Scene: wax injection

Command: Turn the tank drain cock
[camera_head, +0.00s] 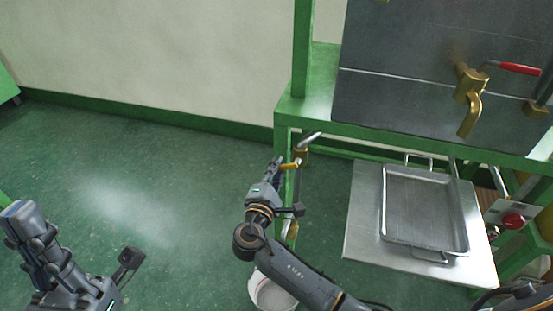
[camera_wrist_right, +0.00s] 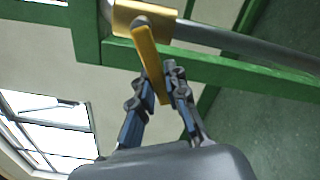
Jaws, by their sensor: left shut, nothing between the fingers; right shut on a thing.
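The drain cock's yellow lever handle (camera_wrist_right: 150,62) runs down from a brass valve body (camera_wrist_right: 140,18) in the right wrist view. My right gripper (camera_wrist_right: 160,80) is shut on this handle, with one finger on each side of it. In the head view my right gripper (camera_head: 278,168) is at the yellow handle (camera_head: 291,165), by the brass valve (camera_head: 301,155) near the green frame's front left leg. My left gripper (camera_head: 18,212) is shut and empty at the lower left, far from the valve.
A brass tap (camera_head: 468,88) with a red lever (camera_head: 520,68) is on the grey tank (camera_head: 430,40). A metal tray (camera_head: 387,205) sits on a steel plate (camera_head: 362,215) at right. A white bucket (camera_head: 270,292) stands below my right arm. The floor (camera_head: 150,170) at left is clear.

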